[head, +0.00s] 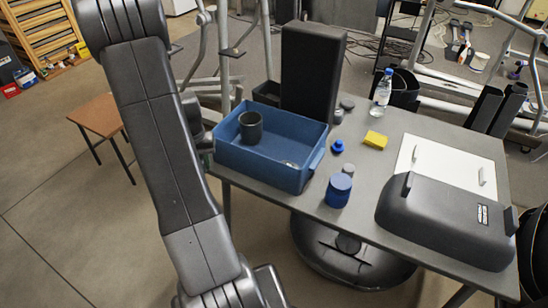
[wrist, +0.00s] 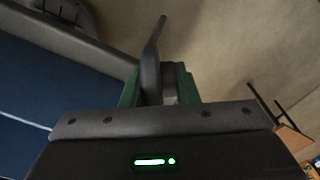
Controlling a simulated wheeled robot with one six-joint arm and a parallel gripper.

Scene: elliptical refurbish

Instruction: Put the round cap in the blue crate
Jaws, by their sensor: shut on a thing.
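The blue crate (head: 262,167) stands on the left end of the grey table. A dark cup (head: 250,127) and a small pale item (head: 290,163) are inside it. My gripper (wrist: 158,86), with green fingers in the wrist view, is shut on a thin dark thing (wrist: 153,52) seen edge-on, which looks like the round cap. In the wrist view a blue surface (wrist: 40,95), apparently the crate, lies left of the gripper, with floor beneath the held thing.
A blue-lidded jar (head: 338,191), a grey disc (head: 347,169), a blue knob (head: 338,146) and a yellow block (head: 375,140) lie right of the crate. A bottle (head: 381,92) and a tall black pad (head: 312,72) stand behind. A large dark cover (head: 440,215) fills the table's right.

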